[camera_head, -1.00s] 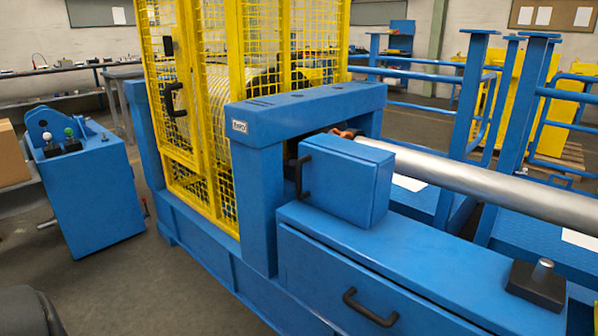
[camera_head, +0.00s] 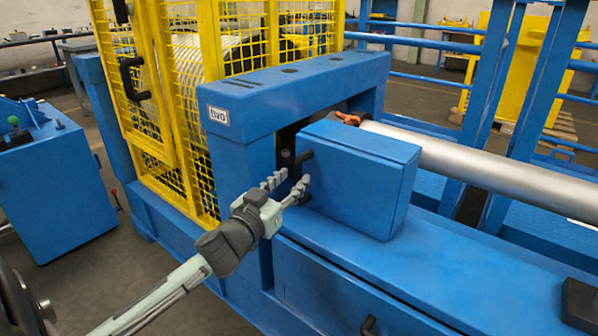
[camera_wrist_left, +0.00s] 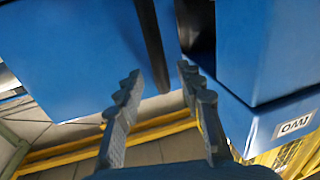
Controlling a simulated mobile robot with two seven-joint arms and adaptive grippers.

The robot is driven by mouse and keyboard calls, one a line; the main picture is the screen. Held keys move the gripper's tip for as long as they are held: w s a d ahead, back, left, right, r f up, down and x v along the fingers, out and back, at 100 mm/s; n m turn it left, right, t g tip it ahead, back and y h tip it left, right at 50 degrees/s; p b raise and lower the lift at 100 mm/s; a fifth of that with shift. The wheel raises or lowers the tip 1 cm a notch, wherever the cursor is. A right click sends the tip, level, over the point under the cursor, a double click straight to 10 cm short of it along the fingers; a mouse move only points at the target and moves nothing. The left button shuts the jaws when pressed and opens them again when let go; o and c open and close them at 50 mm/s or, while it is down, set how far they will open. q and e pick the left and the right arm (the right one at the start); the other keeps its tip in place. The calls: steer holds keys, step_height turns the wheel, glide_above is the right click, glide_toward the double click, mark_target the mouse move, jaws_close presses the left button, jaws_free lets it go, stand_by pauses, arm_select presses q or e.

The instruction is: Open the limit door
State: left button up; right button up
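The blue box-shaped door (camera_head: 355,185), which I take for the limit door, stands shut-looking on the blue machine bed beside the blue frame. Its black handle (camera_head: 304,160) is on the left face, partly hidden by my gripper. My left gripper (camera_head: 293,181) is at the handle with its fingers apart. In the left wrist view the gripper (camera_wrist_left: 160,83) is open, and the black handle bar (camera_wrist_left: 151,40) runs down between the two fingertips. I cannot tell whether the fingers touch it. My right gripper is not in view.
A silver pipe (camera_head: 490,165) runs right from behind the door. A blue control console (camera_head: 50,185) stands at left.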

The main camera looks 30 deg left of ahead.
mark_target(296, 177)
arm_select(q)
steer(key=shift+w+a, duration=0.2)
steer(key=shift+w, duration=1.65)
jaws_close()
steer(key=shift+s, duration=0.1)
